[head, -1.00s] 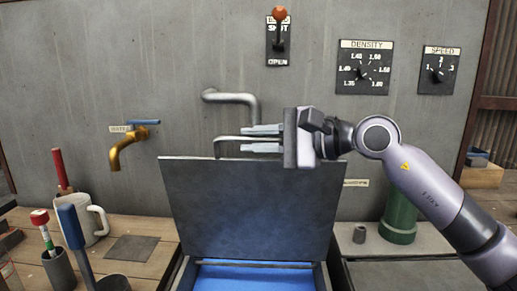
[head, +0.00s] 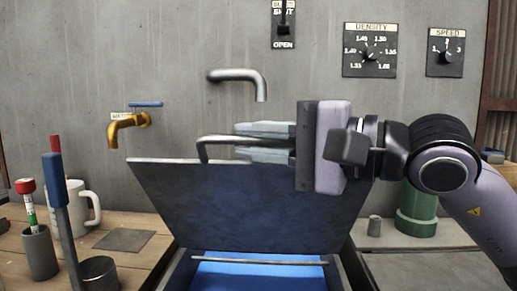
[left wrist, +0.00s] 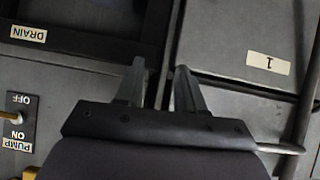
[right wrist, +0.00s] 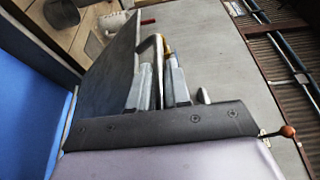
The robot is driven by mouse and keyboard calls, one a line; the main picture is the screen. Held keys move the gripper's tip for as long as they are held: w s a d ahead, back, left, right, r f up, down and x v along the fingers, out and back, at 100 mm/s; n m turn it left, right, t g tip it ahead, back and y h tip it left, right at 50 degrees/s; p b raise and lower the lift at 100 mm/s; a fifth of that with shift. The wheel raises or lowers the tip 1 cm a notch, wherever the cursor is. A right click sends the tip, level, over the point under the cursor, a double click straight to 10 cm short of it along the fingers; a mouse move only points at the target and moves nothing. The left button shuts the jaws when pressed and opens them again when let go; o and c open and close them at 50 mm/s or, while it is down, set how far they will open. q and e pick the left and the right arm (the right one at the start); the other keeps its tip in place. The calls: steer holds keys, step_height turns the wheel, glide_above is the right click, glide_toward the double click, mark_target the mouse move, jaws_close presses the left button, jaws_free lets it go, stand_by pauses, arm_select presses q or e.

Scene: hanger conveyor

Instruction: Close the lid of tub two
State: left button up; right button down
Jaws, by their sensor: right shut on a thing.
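The dark grey lid (head: 240,205) of the open tub stands raised and tilted in the head view, hinged at its lower edge. The tub (head: 172,275) below shows a blue inside; no number is readable on it. A metal bar handle (head: 203,150) sits at the lid's upper edge. My right gripper (head: 240,141) is shut on this handle, coming from the right. The right wrist view shows the handle (right wrist: 158,50) between the fingers. My left gripper (left wrist: 160,85) shows only in the left wrist view, open and empty, above a grey lid labelled 1 (left wrist: 235,45).
A brass tap (head: 128,128) and a grey pipe (head: 238,76) come out of the wall behind the lid. A white mug (head: 85,208) and cups with tools stand on the left bench. A green cylinder (head: 416,215) stands right. A pump switch (left wrist: 18,120) is in the left wrist view.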

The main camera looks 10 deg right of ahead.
steer(key=shift+s+f, duration=0.2)
stand_by(0.4)
steer(key=c, duration=1.2)
jaws_free()
steer(key=shift+o, duration=0.2)
steer(key=shift+d, duration=0.1)
steer(key=b+v, duration=0.1)
steer(key=v, duration=0.6)
